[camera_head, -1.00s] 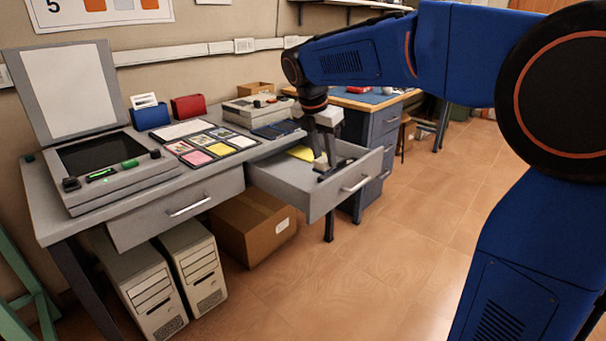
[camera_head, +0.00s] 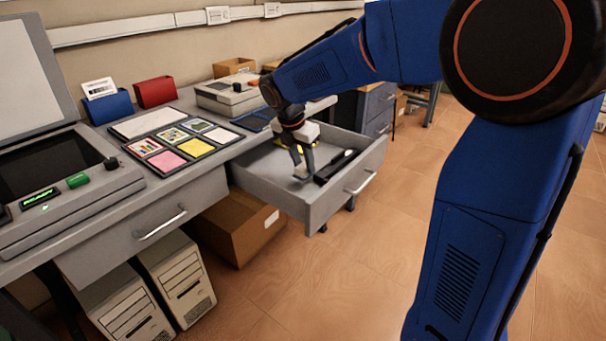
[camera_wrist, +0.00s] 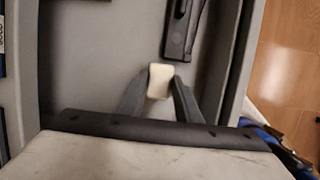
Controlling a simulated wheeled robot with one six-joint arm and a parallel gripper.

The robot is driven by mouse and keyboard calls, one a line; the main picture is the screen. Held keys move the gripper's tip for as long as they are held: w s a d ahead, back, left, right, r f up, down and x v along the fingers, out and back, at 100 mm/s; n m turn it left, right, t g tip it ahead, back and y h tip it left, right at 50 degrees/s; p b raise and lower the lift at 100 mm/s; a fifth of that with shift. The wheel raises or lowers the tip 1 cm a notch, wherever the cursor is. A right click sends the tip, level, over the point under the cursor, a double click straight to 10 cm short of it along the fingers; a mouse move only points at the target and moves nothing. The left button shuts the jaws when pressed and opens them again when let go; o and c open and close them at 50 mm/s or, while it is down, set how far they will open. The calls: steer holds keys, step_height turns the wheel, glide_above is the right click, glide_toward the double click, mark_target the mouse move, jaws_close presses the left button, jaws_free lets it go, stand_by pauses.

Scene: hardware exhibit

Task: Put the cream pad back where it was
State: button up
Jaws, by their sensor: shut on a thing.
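The cream pad (camera_wrist: 160,81) is a small pale block between the fingertips of my gripper (camera_wrist: 160,84) in the wrist view. My gripper is shut on it. In the head view my gripper (camera_head: 302,170) reaches down into the open grey drawer (camera_head: 290,198), and the pad is hardly distinguishable there. The drawer floor lies below the pad; I cannot tell whether the pad touches it.
A yellow thing is partly hidden behind my gripper. The closed drawer (camera_head: 150,225), colored cards (camera_head: 168,160) and scanner (camera_head: 60,185) are at left.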

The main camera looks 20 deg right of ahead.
mark_target(302, 167)
steer(key=shift+f, duration=2)
steer(key=shift+f, duration=0.1)
steer(key=o, duration=1)
steer(key=v, duration=1.2)
